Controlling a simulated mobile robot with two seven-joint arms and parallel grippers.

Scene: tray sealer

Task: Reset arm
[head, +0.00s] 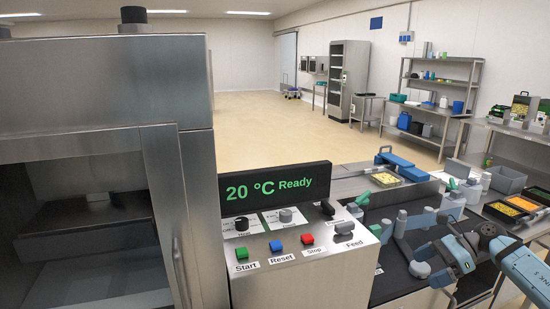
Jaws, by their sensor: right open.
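My right gripper (432,272) is at the lower right, at the end of my blue-grey arm, above the dark surface beside the control panel. It is open, and I see nothing between its fingers. Its fingertips are small and partly lost against grey parts behind them. My left gripper is not in view. The sealer's control panel (330,272) carries a green Start button (241,254), a blue Reset button (276,246) and a red Stop button (307,240). The display (275,183) reads "20 °C Ready".
The steel sealer housing (100,85) fills the left. A shelf rack (440,88) stands farther back. The floor (255,120) behind the machine is clear.

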